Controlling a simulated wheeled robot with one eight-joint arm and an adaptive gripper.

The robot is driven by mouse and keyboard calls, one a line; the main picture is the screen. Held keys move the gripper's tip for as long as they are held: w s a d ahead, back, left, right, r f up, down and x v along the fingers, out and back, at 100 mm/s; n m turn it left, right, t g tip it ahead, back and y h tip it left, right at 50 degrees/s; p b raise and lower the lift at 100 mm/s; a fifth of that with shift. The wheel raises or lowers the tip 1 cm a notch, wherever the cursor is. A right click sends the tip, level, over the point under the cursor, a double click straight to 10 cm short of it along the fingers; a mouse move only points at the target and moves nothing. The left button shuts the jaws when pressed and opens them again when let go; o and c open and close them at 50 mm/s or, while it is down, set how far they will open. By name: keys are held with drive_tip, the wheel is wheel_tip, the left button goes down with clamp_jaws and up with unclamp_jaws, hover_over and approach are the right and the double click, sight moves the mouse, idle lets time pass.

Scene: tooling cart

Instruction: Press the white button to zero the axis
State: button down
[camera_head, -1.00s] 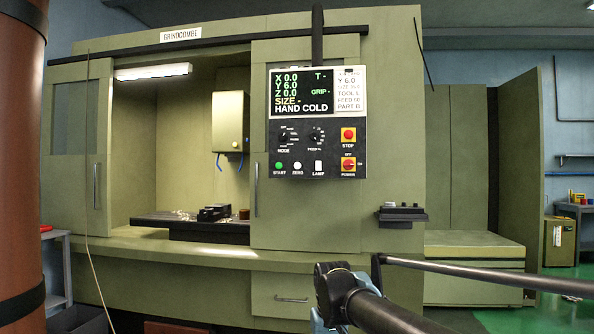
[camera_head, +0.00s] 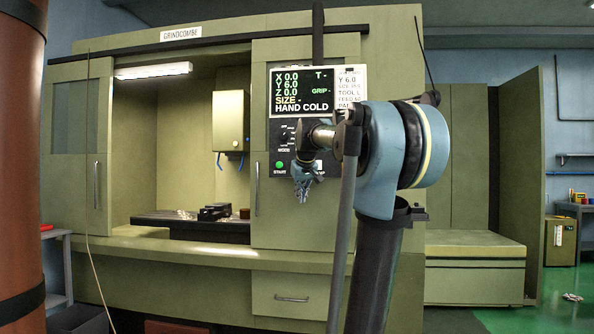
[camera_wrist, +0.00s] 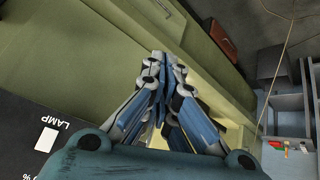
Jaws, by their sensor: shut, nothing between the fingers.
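My gripper (camera_head: 303,192) is shut and empty, its fingers hanging downward in front of the lower part of the black control panel (camera_head: 277,130). The white ZERO button seen earlier between START and LAMP is hidden behind my gripper and wrist. The green START button (camera_head: 279,165) shows just left of the gripper. The screen (camera_head: 300,91) reads X 0.0, Y 6.0, Z 0.0. In the wrist view the shut fingers (camera_wrist: 163,62) point away from the camera, and the white LAMP switch (camera_wrist: 46,139) shows at the lower left. I cannot tell the gap to the panel.
My arm covers the right side of the panel, including the STOP and POWER controls. The MODE knob (camera_head: 285,134) is partly visible. The green machine cabinet (camera_head: 285,220) stands behind, with an open bay at left holding a dark table (camera_head: 170,218).

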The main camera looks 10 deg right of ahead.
drive_tip(key=w+r+n+t, duration=0.1)
drive_tip(key=w+r, duration=1)
drive_tip(key=w, duration=0.1)
drive_tip(key=shift+w+a+t, duration=0.2)
drive_tip(key=shift+w+t, duration=0.05)
drive_tip(key=shift+t, duration=0.15)
drive_tip(key=w+d, duration=0.2)
drive_tip(key=w, duration=0.6)
drive_tip(key=shift+w+d, duration=0.2)
drive_tip(key=shift+d, duration=0.2)
drive_tip(key=shift+w+d+r, duration=0.1)
drive_tip(key=shift+w+d, duration=0.05)
drive_tip(key=shift+w, duration=0.35)
drive_tip(key=shift+w+d, duration=0.15)
drive_tip(key=shift+w, duration=0.3)
idle(2.2)
drive_tip(key=shift+s, duration=0.15)
drive_tip(key=shift+s+a, duration=0.3)
drive_tip(key=shift+s, duration=0.45)
drive_tip(key=shift+s, duration=0.1)
